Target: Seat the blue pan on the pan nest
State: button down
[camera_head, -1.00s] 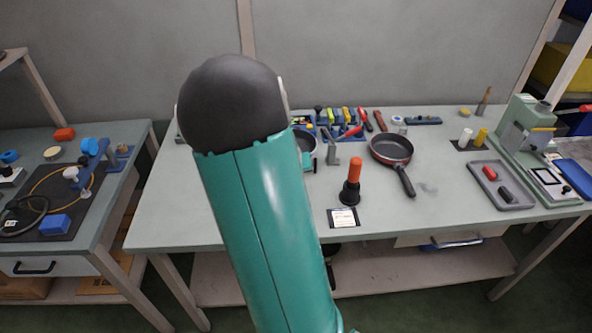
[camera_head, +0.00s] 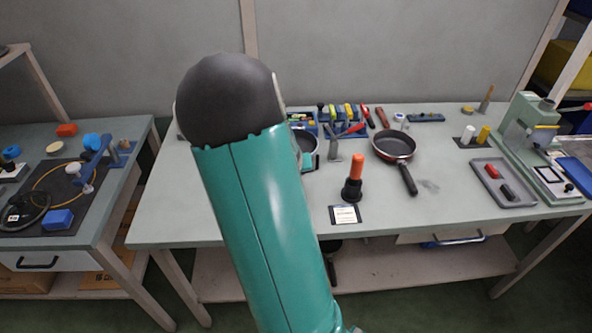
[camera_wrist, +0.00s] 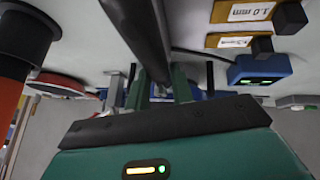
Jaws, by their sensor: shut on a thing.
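In the head view a dark pan (camera_head: 306,142) shows only in part at the right edge of my arm; most of it is hidden, and its blue colour cannot be made out. In the wrist view my gripper's green jaws (camera_wrist: 160,88) are shut on a long dark bar (camera_wrist: 138,28), which looks like a pan handle. My gripper is mostly hidden behind my arm in the head view. I cannot pick out the pan nest; my arm covers part of the bench.
A red-rimmed dark pan (camera_head: 394,146) lies on the bench (camera_head: 260,225) to the right. An orange-handled tool on a black base (camera_head: 353,178) stands nearer; its orange and black show at left in the wrist view (camera_wrist: 25,40). A grey tray (camera_head: 505,188) lies farther right.

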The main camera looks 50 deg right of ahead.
jog(key=shift+f, duration=0.3)
jog(key=c, duration=1.1)
grip_release()
